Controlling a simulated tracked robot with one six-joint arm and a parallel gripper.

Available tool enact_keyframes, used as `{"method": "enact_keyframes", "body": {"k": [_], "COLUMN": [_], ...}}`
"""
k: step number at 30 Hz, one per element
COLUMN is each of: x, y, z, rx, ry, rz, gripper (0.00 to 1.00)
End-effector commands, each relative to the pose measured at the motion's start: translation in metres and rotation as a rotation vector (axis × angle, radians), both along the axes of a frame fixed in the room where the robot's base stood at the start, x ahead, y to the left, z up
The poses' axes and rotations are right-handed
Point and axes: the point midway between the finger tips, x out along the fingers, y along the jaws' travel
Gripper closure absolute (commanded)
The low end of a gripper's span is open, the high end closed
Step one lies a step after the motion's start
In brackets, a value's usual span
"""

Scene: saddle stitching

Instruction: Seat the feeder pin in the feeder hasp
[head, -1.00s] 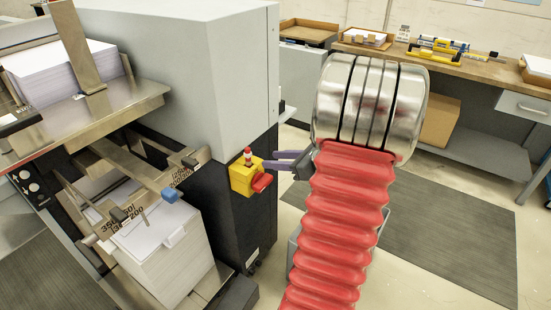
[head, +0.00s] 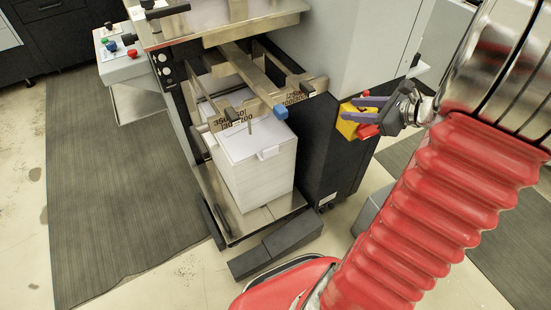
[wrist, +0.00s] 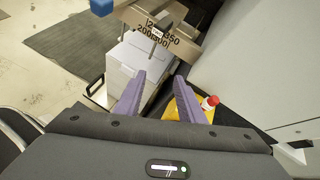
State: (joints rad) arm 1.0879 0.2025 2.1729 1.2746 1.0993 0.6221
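The yellow block (head: 346,127) on the feeder's dark side, with a red lever (head: 367,131), appears to be the feeder hasp. It also shows in the wrist view (wrist: 195,96). A white pin with a red cap (wrist: 210,102) stands at the block, just right of my right finger in the wrist view. How deep it sits cannot be told. My gripper (head: 348,109) is in front of the block in the head view, with purple fingers apart. In the wrist view, the gap of my gripper (wrist: 160,84) is empty, and the pin is outside it.
A white paper stack (head: 258,165) stands on the feeder's lower platform, under metal guides with a blue knob (head: 280,112). The grey machine housing (head: 330,45) rises behind my gripper. A dark mat (head: 125,190) and open floor lie to the left.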

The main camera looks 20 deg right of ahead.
Motion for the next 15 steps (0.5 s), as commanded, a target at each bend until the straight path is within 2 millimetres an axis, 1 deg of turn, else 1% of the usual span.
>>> {"method": "enact_keyframes", "body": {"k": [1, 6, 12, 15], "x": [0.005, 0.006, -0.009, -0.021], "y": [0.026, 0.1, 0.172, 0.201], "z": [0.007, 0.017, 0.026, 0.03], "rx": [-0.06, -0.264, -0.515, -0.645], "ry": [0.01, 0.043, 0.053, 0.048], "rz": [0.083, 0.355, 0.667, 0.819], "gripper": [0.64, 0.64, 0.64, 0.64]}}
